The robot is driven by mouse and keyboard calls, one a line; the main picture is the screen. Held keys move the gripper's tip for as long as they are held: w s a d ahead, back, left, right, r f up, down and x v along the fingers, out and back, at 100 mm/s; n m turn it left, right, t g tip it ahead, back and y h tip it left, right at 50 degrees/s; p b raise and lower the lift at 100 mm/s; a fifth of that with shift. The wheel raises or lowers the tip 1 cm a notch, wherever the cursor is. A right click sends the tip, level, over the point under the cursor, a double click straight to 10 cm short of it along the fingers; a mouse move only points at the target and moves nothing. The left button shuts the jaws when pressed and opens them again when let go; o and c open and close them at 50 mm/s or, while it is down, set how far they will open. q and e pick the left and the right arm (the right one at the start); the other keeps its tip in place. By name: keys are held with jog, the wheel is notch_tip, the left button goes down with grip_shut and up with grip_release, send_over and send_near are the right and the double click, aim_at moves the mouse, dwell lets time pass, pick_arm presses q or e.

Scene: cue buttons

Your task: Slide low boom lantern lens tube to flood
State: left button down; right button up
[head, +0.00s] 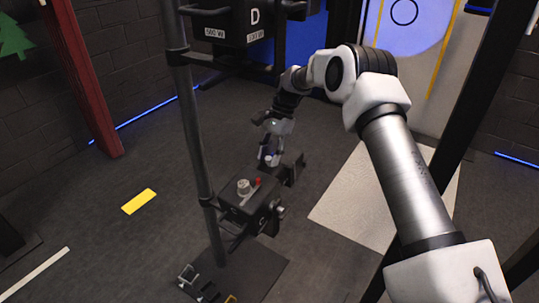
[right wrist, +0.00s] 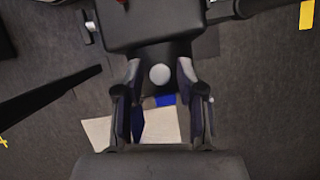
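The low lantern (head: 248,204) is a black box on the lower part of a dark upright pole, with a pale knob and a red part on top. Its body also shows at the top of the right wrist view (right wrist: 150,32). My right gripper (head: 268,158) is at the far end of this lantern. In the right wrist view its two fingers (right wrist: 160,84) are apart, with a round grey knob (right wrist: 160,75) between them and a gap on each side. Which part is the sliding lens tube is not clear. My left gripper is not in view.
The pole stands on a dark base plate (head: 262,270). A pale floor panel (head: 350,215) lies to the right, a yellow floor mark (head: 139,201) to the left.

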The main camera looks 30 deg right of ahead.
grip_shut()
jog(key=shift+s+a+r+p, duration=0.1)
jog(key=shift+s+a+p, duration=0.25)
jog(key=shift+a+p, duration=0.6)
jog(key=shift+s+p, duration=0.1)
jog(key=shift+p, duration=0.25)
jog(key=shift+a+f, duration=0.1)
jog(key=shift+f, duration=0.25)
jog(key=shift+o, duration=2.4)
grip_release()
jog(key=shift+a, duration=0.1)
jog(key=v, duration=1.2)
